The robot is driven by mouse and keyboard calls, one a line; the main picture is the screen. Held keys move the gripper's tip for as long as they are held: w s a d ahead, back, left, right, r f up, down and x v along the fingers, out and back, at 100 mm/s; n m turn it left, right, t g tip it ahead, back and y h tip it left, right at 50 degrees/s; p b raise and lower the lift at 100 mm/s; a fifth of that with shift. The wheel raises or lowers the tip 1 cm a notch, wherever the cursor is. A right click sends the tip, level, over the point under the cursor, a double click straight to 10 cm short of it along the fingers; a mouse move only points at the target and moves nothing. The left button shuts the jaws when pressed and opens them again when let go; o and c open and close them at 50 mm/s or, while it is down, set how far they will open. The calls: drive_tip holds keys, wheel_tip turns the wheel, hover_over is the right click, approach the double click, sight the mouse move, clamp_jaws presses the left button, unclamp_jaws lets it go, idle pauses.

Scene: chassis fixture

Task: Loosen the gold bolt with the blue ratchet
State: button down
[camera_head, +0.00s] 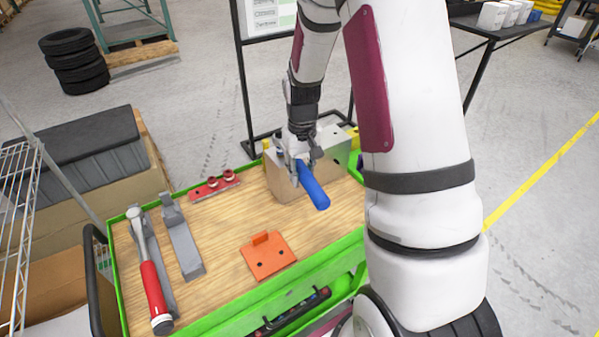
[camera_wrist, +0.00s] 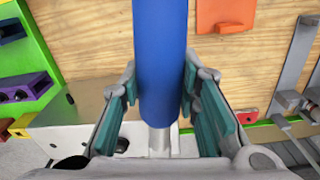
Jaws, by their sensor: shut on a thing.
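The blue ratchet (camera_head: 313,186) has its blue handle slanting out toward the table's front, past the near side of a grey metal block (camera_head: 283,184). My gripper (camera_head: 304,166) is shut on the ratchet near the top of the block. In the wrist view, the blue handle (camera_wrist: 161,60) runs between the two teal-padded fingers (camera_wrist: 160,88), with a short metal shank below it. The ratchet's head is hidden by my gripper. A small yellow-gold piece (camera_head: 266,144) shows at the block's far left corner. I cannot tell whether it is the gold bolt; no bolt shows clearly under the ratchet.
A red-handled ratchet (camera_head: 153,286) lies at the left, beside a grey holder (camera_head: 184,247). An orange plate (camera_head: 268,256) lies in front of the block. A red rack (camera_head: 213,187) with round red pieces is behind. A green rim (camera_head: 122,300) edges the wooden top.

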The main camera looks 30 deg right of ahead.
drive_tip(key=shift+w+d+n, duration=0.1)
drive_tip(key=shift+d+n, duration=0.2)
drive_tip(key=shift+d, duration=0.1)
drive_tip(key=shift+d, duration=0.1)
drive_tip(key=shift+d+n+p, duration=0.3)
drive_tip(key=shift+d+n, duration=0.5)
drive_tip(key=shift+d, duration=0.1)
drive_tip(key=shift+d, duration=0.15)
idle(0.4)
drive_tip(key=shift+w+d+n, duration=0.2)
drive_tip(key=shift+d+n, duration=0.5)
drive_tip(key=shift+d, duration=0.1)
drive_tip(key=shift+d, duration=0.1)
